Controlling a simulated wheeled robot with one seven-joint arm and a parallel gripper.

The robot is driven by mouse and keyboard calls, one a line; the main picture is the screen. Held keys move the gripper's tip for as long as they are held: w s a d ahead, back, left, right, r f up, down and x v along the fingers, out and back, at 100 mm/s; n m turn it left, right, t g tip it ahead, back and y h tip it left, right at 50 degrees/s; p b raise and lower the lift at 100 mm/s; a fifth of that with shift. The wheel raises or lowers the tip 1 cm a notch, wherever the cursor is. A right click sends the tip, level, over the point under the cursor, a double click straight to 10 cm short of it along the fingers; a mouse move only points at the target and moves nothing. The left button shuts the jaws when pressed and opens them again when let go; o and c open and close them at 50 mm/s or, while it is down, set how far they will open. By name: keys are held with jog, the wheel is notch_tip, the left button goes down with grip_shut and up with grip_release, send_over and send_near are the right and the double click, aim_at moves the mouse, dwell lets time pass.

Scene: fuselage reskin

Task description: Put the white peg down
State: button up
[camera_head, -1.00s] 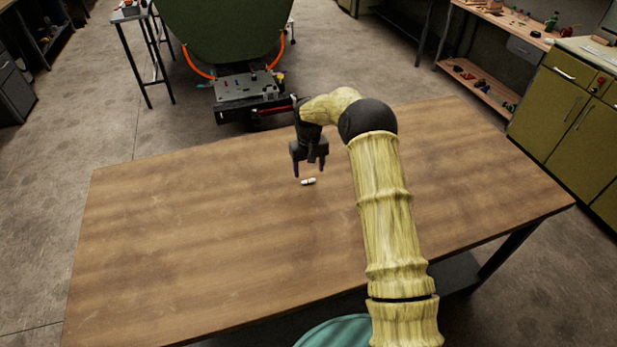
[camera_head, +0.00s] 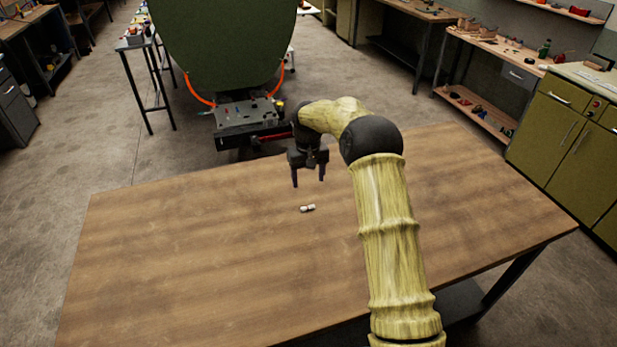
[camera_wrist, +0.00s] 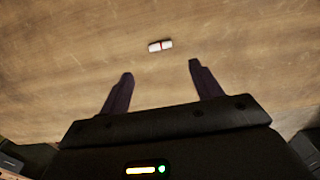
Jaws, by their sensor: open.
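The white peg (camera_head: 307,208) lies on its side on the wooden table (camera_head: 200,250), a little in from the table's far edge. In the wrist view the peg (camera_wrist: 160,46) is a short white cylinder with a reddish band near its middle. It lies beyond my fingertips and apart from them. My gripper (camera_head: 309,184) is above the table, its fingers pointing down, open and empty. In the wrist view its two dark fingers (camera_wrist: 160,68) are spread wide with bare wood between them.
The tabletop around the peg is clear, with wide free room to the left. Beyond the far edge stand a grey tool platform (camera_head: 245,113) and a large green curved panel (camera_head: 215,45). Green cabinets (camera_head: 570,125) and a shelved bench (camera_head: 480,90) are at right.

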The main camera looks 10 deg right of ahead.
jog(key=s+d+r+t, duration=0.1)
jog(key=s+d+r, duration=0.1)
jog(key=s, duration=0.9)
jog(key=s+d+r+m, duration=0.1)
jog(key=s+d+r, duration=0.1)
jog(key=s, duration=0.9)
jog(key=s+d+r+m+t, duration=0.1)
jog(key=s+r, duration=0.2)
jog(key=s, duration=0.9)
jog(key=shift+d+t, duration=0.3)
jog(key=shift+d, duration=0.1)
jog(key=shift+c, duration=0.2)
